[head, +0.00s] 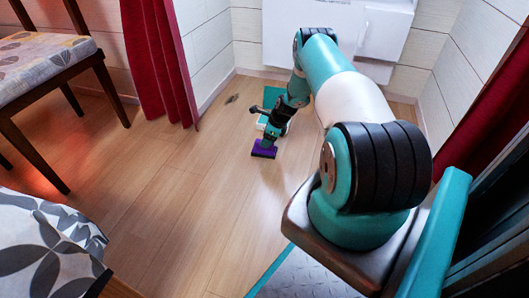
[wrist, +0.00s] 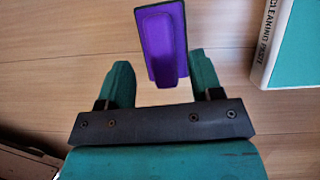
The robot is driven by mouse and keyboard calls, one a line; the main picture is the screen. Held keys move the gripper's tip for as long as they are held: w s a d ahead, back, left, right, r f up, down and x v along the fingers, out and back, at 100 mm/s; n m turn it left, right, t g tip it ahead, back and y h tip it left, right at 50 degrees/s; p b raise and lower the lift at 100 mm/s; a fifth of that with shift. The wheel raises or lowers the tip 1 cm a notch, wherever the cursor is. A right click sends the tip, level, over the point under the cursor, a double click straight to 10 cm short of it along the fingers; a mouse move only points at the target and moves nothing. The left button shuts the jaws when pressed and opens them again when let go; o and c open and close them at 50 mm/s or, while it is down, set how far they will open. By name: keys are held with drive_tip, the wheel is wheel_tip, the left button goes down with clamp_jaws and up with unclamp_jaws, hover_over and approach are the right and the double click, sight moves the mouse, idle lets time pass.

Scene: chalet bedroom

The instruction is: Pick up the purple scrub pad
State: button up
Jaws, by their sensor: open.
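The purple scrub pad (head: 263,151) lies on the wooden floor in the head view, just below my gripper (head: 269,141). In the wrist view the pad (wrist: 160,38) is a purple block with a raised grip and a dark edge, at top centre. My gripper (wrist: 160,60) is open, with one teal finger on each side of the pad's near end. Gaps show between the fingers and the pad, and nothing is held. How high the fingertips are above the floor is hard to tell.
A teal-topped box with a white side reading "CLEANING PASTE" (wrist: 272,45) lies right of the pad. A small dark item (head: 232,99) is on the floor. A chair (head: 50,65), a red curtain (head: 158,60) and a bed (head: 45,245) stand left. The floor between is clear.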

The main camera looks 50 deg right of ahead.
drive_tip(key=b+x, duration=0.2)
drive_tip(key=x, duration=0.1)
drive_tip(key=shift+w+f, duration=0.1)
drive_tip(key=shift+f, duration=0.3)
drive_tip(key=shift+r, duration=0.15)
drive_tip(key=c, duration=1)
wheel_tip(320, 180, up, 20)
drive_tip(key=p, duration=1.1)
